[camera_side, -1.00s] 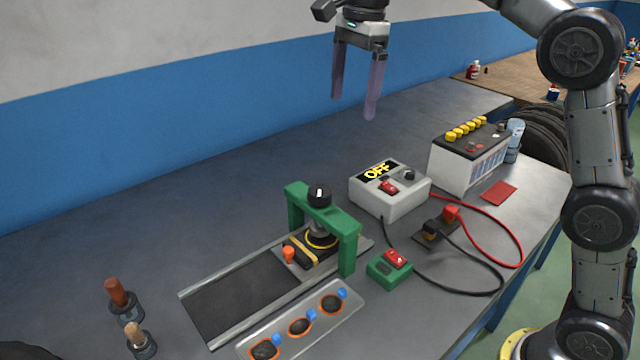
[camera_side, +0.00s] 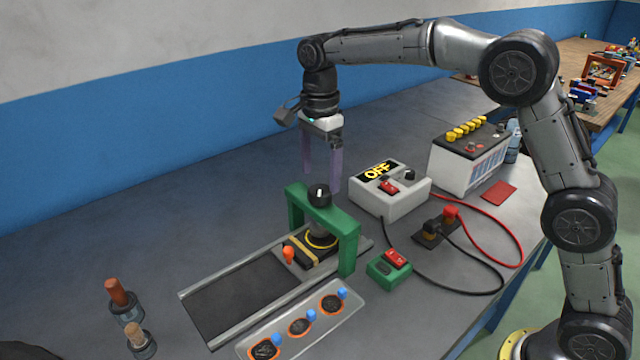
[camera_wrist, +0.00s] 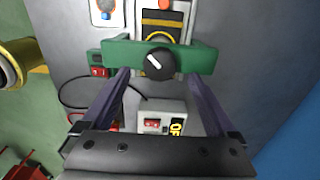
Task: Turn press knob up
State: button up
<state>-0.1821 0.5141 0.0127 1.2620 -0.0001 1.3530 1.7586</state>
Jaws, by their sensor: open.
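The press knob (camera_side: 319,195) is a round black knob with a white mark, on top of the green press frame (camera_side: 347,240). In the wrist view the knob (camera_wrist: 159,64) lies ahead of and between the fingertips, its white mark slanting toward upper left. My gripper (camera_side: 322,185) is open and empty, pointing down, with its purple fingers at or just behind the knob's height in the side view. In the wrist view my gripper (camera_wrist: 160,80) has a finger on either side of the knob's line. I cannot tell whether the fingers touch the knob or frame.
A white box (camera_side: 400,205) reading OFF stands right of the press, with a battery (camera_side: 470,165) behind it. A green switch box (camera_side: 388,268) and cables lie at the right. A tray (camera_side: 345,312) with patches is in front.

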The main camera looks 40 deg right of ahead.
aim_at(320, 190)
jog(key=shift+f, duration=1.8)
jog(key=c, duration=1.4)
jog(key=shift+o, duration=0.2)
jog(key=n, duration=0.4)
jog(key=shift+n, duration=0.3)
jog(key=n, duration=0.4)
jog(key=shift+r, duration=0.1)
jog(key=shift+n, duration=0.3)
